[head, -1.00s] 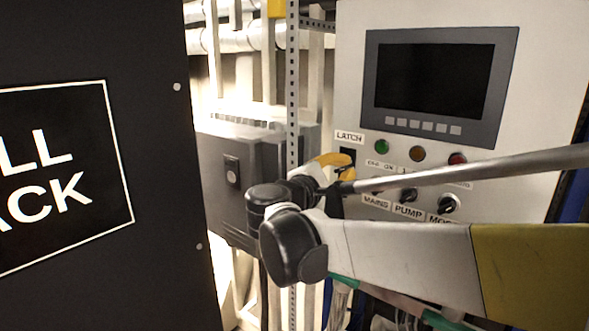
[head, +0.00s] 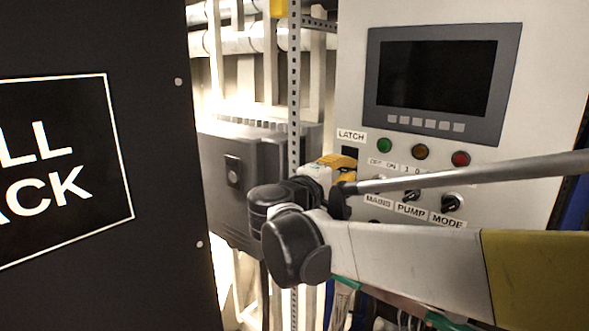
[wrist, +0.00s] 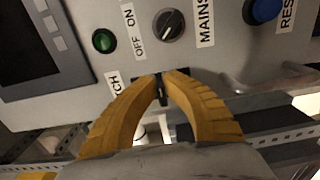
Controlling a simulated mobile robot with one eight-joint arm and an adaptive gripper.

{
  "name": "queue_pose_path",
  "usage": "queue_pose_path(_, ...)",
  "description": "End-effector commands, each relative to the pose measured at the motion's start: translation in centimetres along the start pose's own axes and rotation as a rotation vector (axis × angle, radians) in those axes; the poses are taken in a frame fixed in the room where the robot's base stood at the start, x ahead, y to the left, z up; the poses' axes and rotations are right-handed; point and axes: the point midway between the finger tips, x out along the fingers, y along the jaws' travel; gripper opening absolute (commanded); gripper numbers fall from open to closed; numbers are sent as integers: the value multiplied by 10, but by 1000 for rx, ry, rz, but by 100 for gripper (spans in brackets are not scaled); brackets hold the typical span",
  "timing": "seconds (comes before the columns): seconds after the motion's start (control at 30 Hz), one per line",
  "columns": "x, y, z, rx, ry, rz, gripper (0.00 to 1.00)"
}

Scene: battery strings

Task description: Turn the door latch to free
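The door latch sits under the LATCH label on the grey panel. Its black plate (head: 349,152) shows in the head view just above my gripper (head: 345,163). In the wrist view, the yellow fingers of my gripper (wrist: 162,76) lean together at the panel, with the thin dark latch handle (wrist: 161,92) between their tips. The fingers look closed on it, with only a narrow gap. The fingers hide part of the latch plate and its label, so the handle's exact angle is hard to tell.
The MAINS knob (wrist: 168,25) is close above the fingertips in the wrist view. A green lamp (head: 384,145), PUMP knob (head: 411,195) and MODE knob (head: 452,203) are nearby. A dark screen (head: 436,79) is above. A perforated post (head: 294,90) and grey box (head: 240,175) stand left.

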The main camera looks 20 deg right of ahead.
Motion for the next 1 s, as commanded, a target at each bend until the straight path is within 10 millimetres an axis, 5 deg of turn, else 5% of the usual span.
queue_pose_path(0.33, 0, 2, -1, 1, 2, 3, 0)
queue_pose_path(0.4, 0, 2, -1, 0, 2, 3, 27)
queue_pose_path(0.43, 0, 2, -1, 0, 2, 3, 32)
queue_pose_path(0.77, -2, 1, -1, 1, 2, 2, 32)
queue_pose_path(1.0, -40, 1, -2, 1, 7, 1, 32)
